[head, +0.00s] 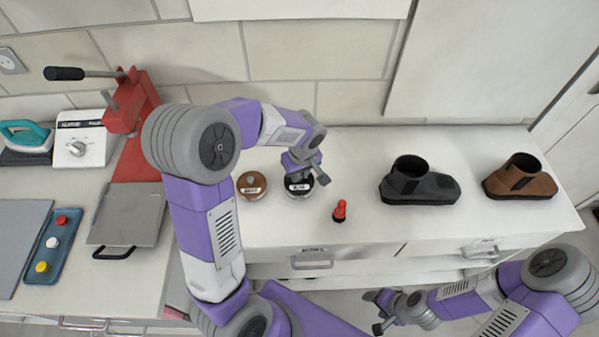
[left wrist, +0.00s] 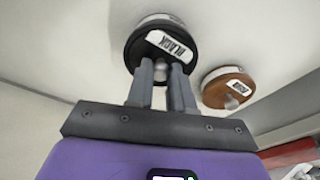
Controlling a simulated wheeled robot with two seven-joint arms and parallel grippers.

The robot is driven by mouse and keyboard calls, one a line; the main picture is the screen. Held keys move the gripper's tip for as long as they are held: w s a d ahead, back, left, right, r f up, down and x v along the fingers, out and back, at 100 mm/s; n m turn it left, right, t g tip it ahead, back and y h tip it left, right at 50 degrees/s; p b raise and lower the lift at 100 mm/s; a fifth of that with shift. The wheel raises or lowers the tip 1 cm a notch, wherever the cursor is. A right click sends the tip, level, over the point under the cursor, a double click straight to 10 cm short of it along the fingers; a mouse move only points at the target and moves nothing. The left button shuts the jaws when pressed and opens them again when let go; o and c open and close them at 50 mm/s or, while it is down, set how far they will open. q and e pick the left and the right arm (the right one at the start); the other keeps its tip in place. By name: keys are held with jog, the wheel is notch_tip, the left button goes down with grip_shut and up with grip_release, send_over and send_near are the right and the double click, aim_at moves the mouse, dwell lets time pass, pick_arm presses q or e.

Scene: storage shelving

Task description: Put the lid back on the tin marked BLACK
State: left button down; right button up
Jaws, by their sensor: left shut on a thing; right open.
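The black lid with a white label reading BLACK (left wrist: 150,50) is in the left wrist view, with its silver knob between my left gripper's fingers (left wrist: 160,85). My left gripper (head: 304,178) is shut on that knob from above. A silvery tin side (left wrist: 158,18) shows just behind the lid. In the head view the black-topped tin (head: 298,194) is under my left gripper, partly hidden by it. I cannot tell whether the lid is fully seated or slightly above the tin. My right gripper (head: 376,312) is open and empty, low in front of the counter.
A brown-lidded tin (head: 251,185) stands close to the left of the black one. A small red-topped object (head: 340,210) stands to the right. A black shoe (head: 420,187) and a brown shoe (head: 520,180) sit further right. A red press (head: 130,105) stands at the left.

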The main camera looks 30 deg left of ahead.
pick_arm(q)
jog(key=shift+f+b, duration=0.15)
jog(key=shift+b, duration=0.25)
dwell(0.9)
jog(key=c, duration=0.9)
grip_release()
jog(key=shift+o, duration=0.4)
jog(key=o, duration=0.4)
jog(key=shift+r+p, duration=2.55)
jog(key=shift+r, duration=1)
